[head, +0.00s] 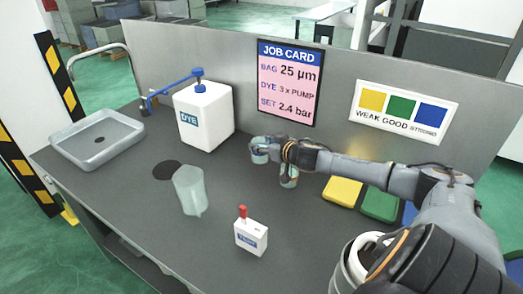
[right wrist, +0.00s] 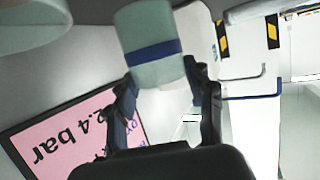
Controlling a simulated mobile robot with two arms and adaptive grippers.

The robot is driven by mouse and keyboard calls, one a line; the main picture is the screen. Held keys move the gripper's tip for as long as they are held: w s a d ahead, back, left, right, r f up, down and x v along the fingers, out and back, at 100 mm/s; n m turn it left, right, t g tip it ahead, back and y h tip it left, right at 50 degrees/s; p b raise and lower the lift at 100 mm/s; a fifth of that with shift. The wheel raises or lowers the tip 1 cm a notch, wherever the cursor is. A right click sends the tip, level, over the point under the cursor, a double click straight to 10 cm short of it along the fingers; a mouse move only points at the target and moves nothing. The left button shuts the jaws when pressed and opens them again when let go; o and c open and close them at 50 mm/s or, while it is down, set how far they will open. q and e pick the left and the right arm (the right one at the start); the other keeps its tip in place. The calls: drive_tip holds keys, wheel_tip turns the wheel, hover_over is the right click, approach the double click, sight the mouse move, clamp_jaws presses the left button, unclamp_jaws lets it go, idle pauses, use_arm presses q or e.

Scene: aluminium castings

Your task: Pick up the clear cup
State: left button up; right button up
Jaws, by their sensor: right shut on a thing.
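My right gripper (head: 270,150) is shut on a pale, see-through cup (head: 260,150) near the back panel. In the right wrist view the cup (right wrist: 152,45) shows a dark blue band and sits between the two fingers (right wrist: 165,100). Another pale cup-like thing (head: 289,176) stands just in front of the gripper, partly hidden by it. A larger translucent jug (head: 189,188) stands further left on the grey table. I cannot tell whether the held cup touches the table. My left gripper is not in view.
A white DYE container (head: 204,118) with a blue pump stands behind the jug. A grey basin (head: 97,138) is at the left. A white box with a red top (head: 251,236) stands at the front. Yellow (head: 342,191) and green (head: 380,204) pads lie right, below my arm.

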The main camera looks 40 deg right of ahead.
drive_tip(key=s+a+r+p, duration=0.2)
drive_tip(key=s+a+r, duration=0.3)
drive_tip(key=s+r, duration=0.3)
drive_tip(key=shift+s+a+p, duration=0.35)
drive_tip(key=shift+s+p, duration=0.05)
drive_tip(key=shift+s, duration=0.9)
